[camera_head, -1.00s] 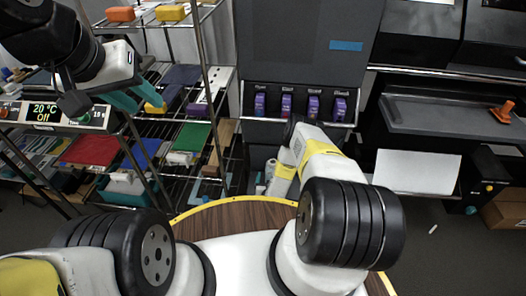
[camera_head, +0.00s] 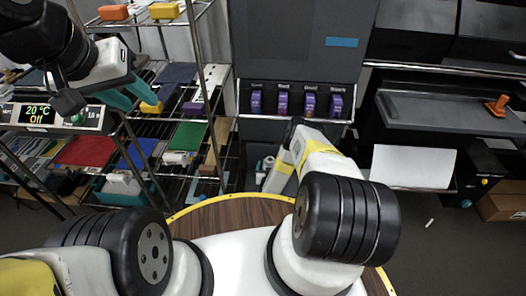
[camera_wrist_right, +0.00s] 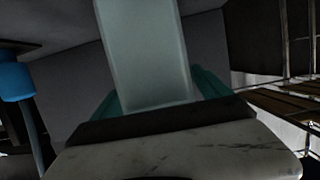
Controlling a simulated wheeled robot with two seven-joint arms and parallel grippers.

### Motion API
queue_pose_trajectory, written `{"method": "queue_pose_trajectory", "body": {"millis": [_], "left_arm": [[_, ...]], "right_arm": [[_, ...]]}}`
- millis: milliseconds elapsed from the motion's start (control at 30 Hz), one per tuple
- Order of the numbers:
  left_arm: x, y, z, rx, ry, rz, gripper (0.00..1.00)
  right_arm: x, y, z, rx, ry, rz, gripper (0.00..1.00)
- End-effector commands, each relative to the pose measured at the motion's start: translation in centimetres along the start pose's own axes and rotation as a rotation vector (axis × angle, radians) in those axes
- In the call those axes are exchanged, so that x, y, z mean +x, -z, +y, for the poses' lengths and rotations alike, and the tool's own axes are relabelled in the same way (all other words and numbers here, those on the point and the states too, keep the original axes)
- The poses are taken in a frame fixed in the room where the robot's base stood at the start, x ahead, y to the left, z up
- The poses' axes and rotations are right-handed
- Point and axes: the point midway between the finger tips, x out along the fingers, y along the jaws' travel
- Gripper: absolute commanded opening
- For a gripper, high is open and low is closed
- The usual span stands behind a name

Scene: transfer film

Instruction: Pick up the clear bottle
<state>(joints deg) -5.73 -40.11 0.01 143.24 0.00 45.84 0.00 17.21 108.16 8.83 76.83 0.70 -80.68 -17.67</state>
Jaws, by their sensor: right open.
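A pale, see-through, straight-sided object, likely the clear bottle (camera_wrist_right: 147,50), fills the upper middle of the right wrist view. Its top runs out of the picture. My right gripper (camera_wrist_right: 155,92) is open, with one teal finger at each side of it; I cannot tell whether they touch it. In the head view my right arm reaches forward toward the dark machine, and its gripper is hidden behind the arm. My left gripper (camera_head: 132,92) is open and empty at the upper left, in front of the shelves. Its teal fingers stand apart.
A wire shelf rack with coloured boxes and a green folder (camera_head: 187,135) stands at left. Colour cartridges (camera_head: 309,103) sit in the dark machine ahead. A printer tray (camera_head: 445,112) is at right. A blue object (camera_wrist_right: 15,82) shows left in the wrist view.

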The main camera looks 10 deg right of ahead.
Motion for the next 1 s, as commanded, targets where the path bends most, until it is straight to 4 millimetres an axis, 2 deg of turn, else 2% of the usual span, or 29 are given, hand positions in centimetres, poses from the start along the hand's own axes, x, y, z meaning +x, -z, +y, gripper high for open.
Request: {"method": "queue_pose_trajectory", "body": {"millis": [33, 67, 467, 800, 1000], "left_arm": [[0.0, 0.0, 0.0, 0.0, 0.0, 0.0, 0.36], [0.0, 0.0, 0.0, 0.0, 0.0, 0.0, 0.36], [0.0, 0.0, 0.0, 0.0, 0.0, 0.0, 0.36], [0.0, 0.0, 0.0, 0.0, 0.0, 0.0, 0.36], [0.0, 0.0, 0.0, 0.0, 0.0, 0.0, 0.36]], "right_arm": [[0.0, 0.0, 0.0, 0.0, 0.0, 0.0, 0.85], [0.0, 0.0, 0.0, 0.0, 0.0, 0.0, 0.79], [0.0, 0.0, 0.0, 0.0, 0.0, 0.001, 0.01], [0.0, 0.3, 0.0, 0.0, 0.0, 0.004, 0.0], [-0.3, 1.5, 0.0, 0.0, 0.0, 0.005, 0.0]]}}
